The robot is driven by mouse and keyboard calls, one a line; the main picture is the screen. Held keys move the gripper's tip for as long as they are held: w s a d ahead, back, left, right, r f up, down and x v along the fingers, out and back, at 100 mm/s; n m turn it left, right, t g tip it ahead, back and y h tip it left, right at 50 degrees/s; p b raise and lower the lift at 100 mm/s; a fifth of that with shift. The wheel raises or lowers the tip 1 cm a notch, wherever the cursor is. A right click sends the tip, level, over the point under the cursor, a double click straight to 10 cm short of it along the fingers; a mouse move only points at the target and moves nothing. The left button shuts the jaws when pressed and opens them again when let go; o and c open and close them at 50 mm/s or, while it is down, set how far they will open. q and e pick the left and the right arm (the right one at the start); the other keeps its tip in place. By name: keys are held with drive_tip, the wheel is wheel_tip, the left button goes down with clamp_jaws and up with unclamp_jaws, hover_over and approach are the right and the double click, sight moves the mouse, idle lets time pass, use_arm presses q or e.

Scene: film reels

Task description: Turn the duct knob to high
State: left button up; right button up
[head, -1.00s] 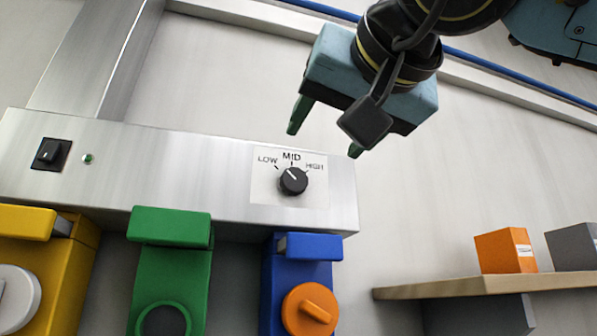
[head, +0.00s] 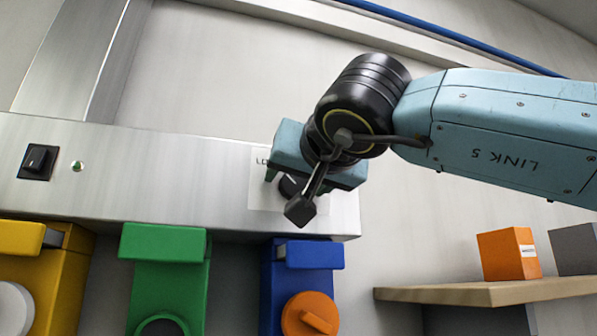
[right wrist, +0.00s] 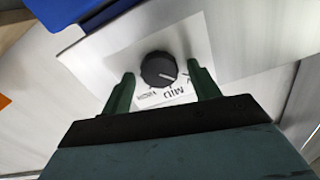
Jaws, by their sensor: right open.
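The black duct knob (head: 291,186) sits on a white label plate (head: 262,190) on the steel duct panel. In the head view my right gripper covers most of the knob and label. In the right wrist view the knob (right wrist: 159,69) shows whole, with a white pointer line, and "MID" is readable on the label. My right gripper (right wrist: 162,82) is open, with one green finger on each side of the knob. A gap shows between each finger and the knob. In the head view the right gripper (head: 289,180) is in front of the panel. My left gripper is not in view.
A black switch (head: 38,160) and a green light (head: 77,166) are on the panel's left. Yellow (head: 28,236), green (head: 163,244) and blue (head: 312,254) units stand below. A wooden shelf (head: 480,293) at right holds an orange box (head: 505,254) and a grey box (head: 575,249).

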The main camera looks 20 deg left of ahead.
drive_tip(key=c, duration=1)
drive_tip(key=shift+m, duration=0.4)
drive_tip(key=m+b, duration=0.1)
drive_tip(key=m, duration=0.2)
drive_tip(key=shift+f+m+b, duration=0.15)
drive_tip(key=shift+m+b, duration=0.15)
drive_tip(key=shift+b, duration=0.1)
drive_tip(key=m+b, duration=0.1)
drive_tip(key=m, duration=0.3)
drive_tip(key=shift+m+b, duration=0.3)
drive_tip(key=m+b, duration=0.1)
drive_tip(key=m, duration=0.3)
drive_tip(key=shift+f, duration=0.1)
drive_tip(key=shift+d+m+b, duration=0.1)
drive_tip(key=shift+m+b, duration=0.75)
drive_tip(key=shift+m, duration=1.65)
